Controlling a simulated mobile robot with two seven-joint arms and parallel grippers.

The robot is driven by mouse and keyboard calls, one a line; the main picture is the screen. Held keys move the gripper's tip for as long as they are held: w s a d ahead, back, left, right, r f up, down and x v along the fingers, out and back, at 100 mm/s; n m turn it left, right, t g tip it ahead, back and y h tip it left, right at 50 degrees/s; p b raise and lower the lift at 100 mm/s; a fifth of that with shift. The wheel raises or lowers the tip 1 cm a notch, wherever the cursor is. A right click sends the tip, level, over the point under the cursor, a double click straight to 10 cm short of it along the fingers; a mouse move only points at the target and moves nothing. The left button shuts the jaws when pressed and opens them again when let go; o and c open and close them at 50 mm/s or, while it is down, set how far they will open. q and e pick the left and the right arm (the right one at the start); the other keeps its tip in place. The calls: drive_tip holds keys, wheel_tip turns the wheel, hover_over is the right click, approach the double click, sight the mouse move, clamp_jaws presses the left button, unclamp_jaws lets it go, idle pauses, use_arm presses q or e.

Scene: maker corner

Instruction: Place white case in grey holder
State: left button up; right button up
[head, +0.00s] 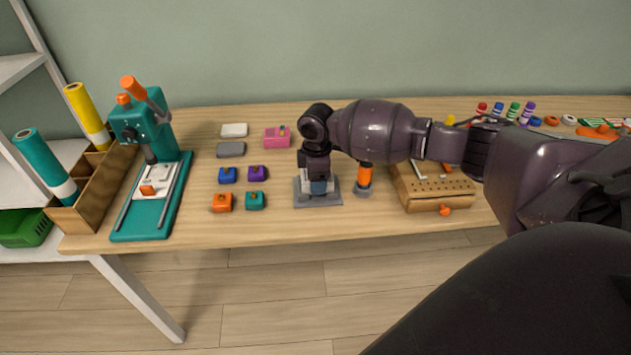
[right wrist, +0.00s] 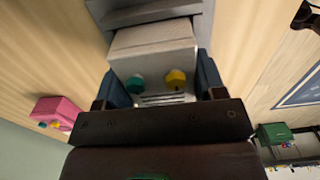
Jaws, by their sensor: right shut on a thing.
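My right gripper (head: 318,180) points down over the grey holder (head: 303,200) at the middle of the table. In the right wrist view my right gripper (right wrist: 160,85) is shut on the white case (right wrist: 152,45), with one dark blue finger on each side. The case carries a teal knob, a yellow knob and a slotted face. The grey holder (right wrist: 148,5) shows at the top of that view, right at the case's far end. The gripper hides most of the case in the head view; I cannot tell whether it is fully seated. My left gripper is not in view.
An orange-topped cylinder (head: 364,178) stands just right of the holder, close to my arm. A wooden pegged block (head: 435,192) is farther right. Small coloured blocks, a pink box (head: 277,138) and a teal press (head: 150,215) are to the left. The table's front edge is near.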

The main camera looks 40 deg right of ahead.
drive_tip(key=shift+f, duration=0.65)
drive_tip(key=shift+r, duration=0.1)
drive_tip(key=shift+f, duration=0.2)
drive_tip(key=o, duration=1)
drive_tip(key=shift+c, duration=0.2)
drive_tip(key=shift+r, duration=0.15)
